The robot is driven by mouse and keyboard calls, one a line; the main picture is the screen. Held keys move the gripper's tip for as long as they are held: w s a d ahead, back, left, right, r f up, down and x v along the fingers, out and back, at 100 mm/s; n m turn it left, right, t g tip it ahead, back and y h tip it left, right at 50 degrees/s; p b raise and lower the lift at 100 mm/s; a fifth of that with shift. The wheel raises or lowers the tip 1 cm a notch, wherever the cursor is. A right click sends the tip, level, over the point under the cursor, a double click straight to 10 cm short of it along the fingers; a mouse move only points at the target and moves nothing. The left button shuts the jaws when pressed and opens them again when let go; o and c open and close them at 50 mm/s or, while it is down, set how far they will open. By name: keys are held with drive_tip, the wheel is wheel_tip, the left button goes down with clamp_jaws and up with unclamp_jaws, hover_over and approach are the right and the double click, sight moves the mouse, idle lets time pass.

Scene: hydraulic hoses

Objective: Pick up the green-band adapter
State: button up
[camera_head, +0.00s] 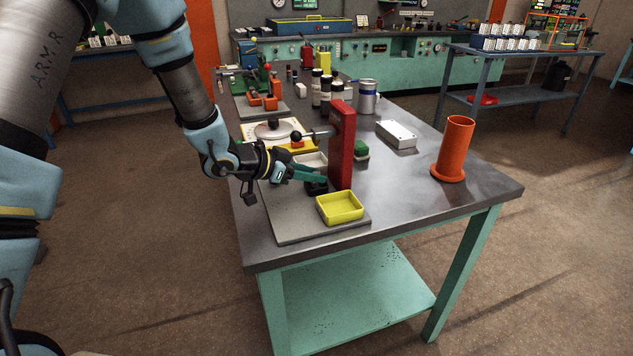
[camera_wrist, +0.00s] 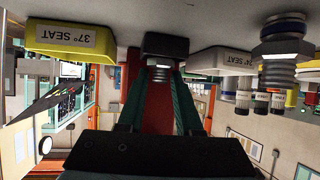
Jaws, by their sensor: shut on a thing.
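My gripper (camera_head: 318,178) is low over the grey board, at the black tray and left of the red upright block. In the upside-down wrist view, the gripper's two teal fingers (camera_wrist: 159,88) are closed around a small threaded metal adapter (camera_wrist: 160,72). The adapter is in front of the black tray (camera_wrist: 166,46); I cannot tell whether it touches the tray. Its colour band is not clear in either view, and the fingers hide it in the head view. Another, larger threaded fitting (camera_wrist: 281,50) shows at the right of the wrist view.
A yellow tray (camera_head: 340,207) lies at the board's near edge; a pale tray (camera_head: 312,160) is behind the black one. The tall red block (camera_head: 342,145) stands close to my fingers. An orange cylinder (camera_head: 454,148) and a white box (camera_head: 397,135) stand to the right, with clear tabletop between.

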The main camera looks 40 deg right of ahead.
clamp_jaws()
drive_tip(key=shift+r, duration=0.1)
